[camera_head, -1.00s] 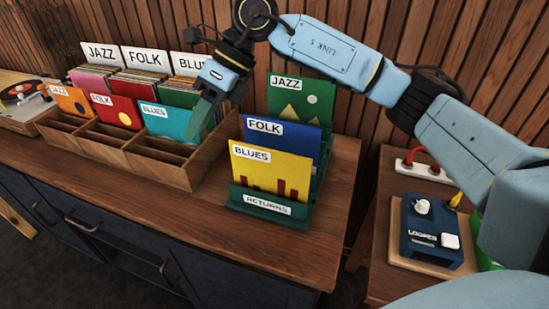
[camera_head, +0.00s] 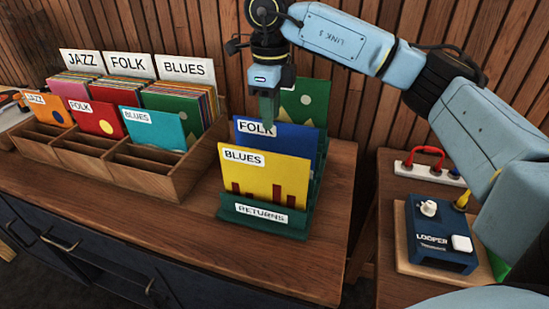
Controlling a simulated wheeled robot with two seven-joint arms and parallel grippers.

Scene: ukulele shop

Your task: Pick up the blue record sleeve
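The blue record sleeve (camera_head: 298,141), labelled FOLK, stands in the green RETURNS rack (camera_head: 229,211). It is behind a yellow BLUES sleeve (camera_head: 262,174) and in front of a green sleeve (camera_head: 310,100), whose label is hidden by my arm. My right gripper (camera_head: 267,110) points down at the top edge of the blue sleeve. Its fingers overlap the end of the FOLK label. I see the fingers edge-on, so I cannot tell their opening or whether they touch the sleeve. My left gripper is not in view.
A wooden record bin (camera_head: 150,175) with several sleeves and JAZZ, FOLK and BLUES dividers stands left of the rack. A looper pedal (camera_head: 440,241) is on a side table at right. The counter front (camera_head: 150,222) is clear.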

